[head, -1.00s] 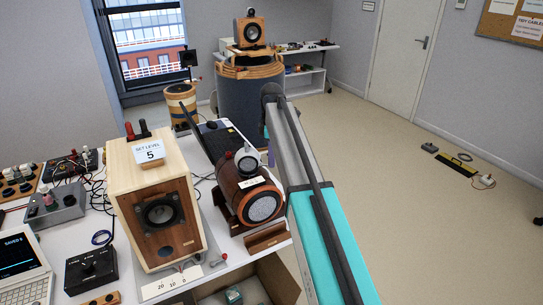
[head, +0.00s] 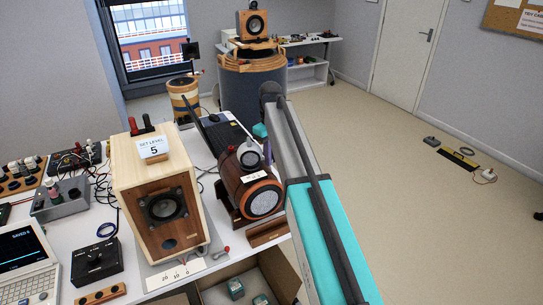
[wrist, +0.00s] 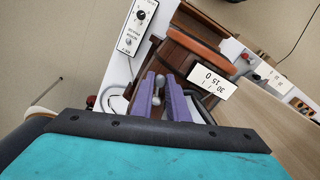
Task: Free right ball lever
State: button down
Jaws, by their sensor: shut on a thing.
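My gripper's two purple fingers (wrist: 161,98) show in the wrist view, shut on a small grey ball-ended lever (wrist: 158,84) beside a dark wooden barrel-shaped speaker. In the head view the barrel speaker (head: 236,187) lies on its side in a cradle on the bench, with a pale round grille facing me. My gripper is at its far right side there, and only a sliver of purple finger (head: 267,152) shows past my arm. A second ball-ended knob (wrist: 245,55) stands near the scale card (wrist: 213,83) in the wrist view. The lever's base is hidden by the fingers.
A pale wooden speaker (head: 130,202) with a level-5 card stands left of the barrel speaker. A black keyboard (head: 231,134) lies behind it. An open cardboard box (head: 283,268) is below the bench front. Open floor (head: 395,185) lies to the right.

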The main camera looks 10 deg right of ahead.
jog(key=shift+a, duration=0.15)
jog(key=c, duration=1.7)
grip_release()
